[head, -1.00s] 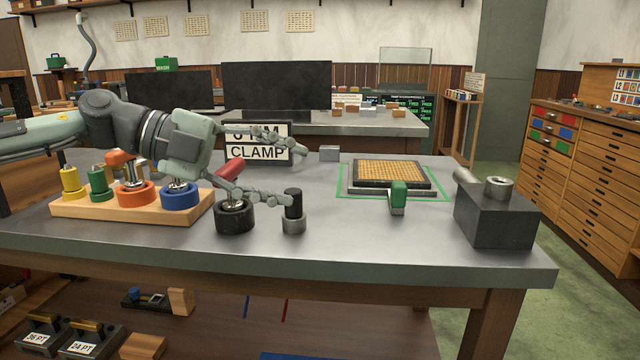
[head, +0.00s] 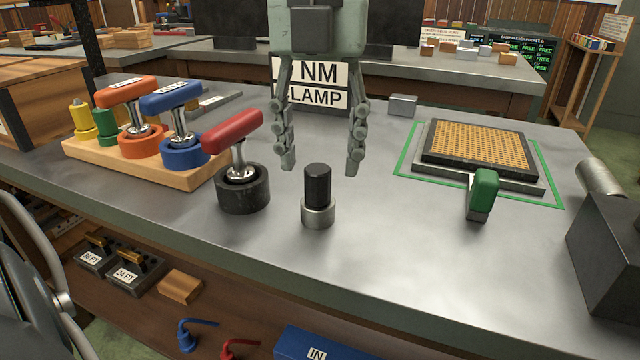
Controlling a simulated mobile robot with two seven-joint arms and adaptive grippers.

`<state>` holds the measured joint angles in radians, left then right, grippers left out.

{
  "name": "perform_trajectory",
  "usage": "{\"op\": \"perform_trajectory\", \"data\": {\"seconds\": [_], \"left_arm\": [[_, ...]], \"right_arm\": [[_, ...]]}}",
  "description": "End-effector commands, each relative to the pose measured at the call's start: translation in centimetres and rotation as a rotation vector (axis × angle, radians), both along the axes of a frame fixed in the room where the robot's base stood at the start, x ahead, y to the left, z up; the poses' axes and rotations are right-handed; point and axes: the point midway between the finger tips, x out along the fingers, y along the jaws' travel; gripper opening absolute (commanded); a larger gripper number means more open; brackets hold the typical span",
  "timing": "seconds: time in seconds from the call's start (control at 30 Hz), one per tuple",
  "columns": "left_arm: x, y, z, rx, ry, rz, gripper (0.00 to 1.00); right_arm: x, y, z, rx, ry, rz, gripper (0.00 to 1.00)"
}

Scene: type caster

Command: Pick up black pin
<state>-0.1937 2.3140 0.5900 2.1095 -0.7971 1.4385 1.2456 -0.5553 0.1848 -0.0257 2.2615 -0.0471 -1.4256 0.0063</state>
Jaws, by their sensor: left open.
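The black pin (head: 318,184) stands upright in a short silver metal holder (head: 318,214) near the middle of the bench, in the head view. My left gripper (head: 321,166) points down with its fingers spread wide. Its fingertips hang left and right of the pin's top in the picture, apart from it and seemingly a little behind or above it. Nothing is between the fingers. My right gripper is not in view.
A red-handled tool (head: 233,132) stands in a black round base (head: 243,191) left of the pin. A wooden rack (head: 190,178) holds several coloured tools. A green-handled block (head: 482,193) and a gridded plate (head: 480,147) lie right. Bench in front is clear.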

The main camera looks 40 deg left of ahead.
Motion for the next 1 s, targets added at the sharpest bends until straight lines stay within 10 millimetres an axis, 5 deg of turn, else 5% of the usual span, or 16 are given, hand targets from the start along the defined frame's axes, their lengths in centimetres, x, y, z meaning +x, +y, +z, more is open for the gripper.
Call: {"op": "perform_trajectory", "data": {"seconds": [0.2, 0.5, 0.9, 1.0], "left_arm": [[-0.2, 0.3, -3.2, -0.001, 0.003, 0.000, 0.51], [-0.1, 0.3, -3.7, -0.003, 0.000, 0.002, 0.51], [-0.1, 0.3, -3.7, -0.003, -0.001, 0.002, 0.03], [-0.1, 0.3, -3.6, -0.003, -0.001, 0.002, 0.00]], "right_arm": [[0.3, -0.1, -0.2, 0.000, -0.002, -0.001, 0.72], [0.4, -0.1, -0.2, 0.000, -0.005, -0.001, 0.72], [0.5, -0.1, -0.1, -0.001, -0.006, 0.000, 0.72], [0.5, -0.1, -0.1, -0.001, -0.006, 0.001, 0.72]]}}
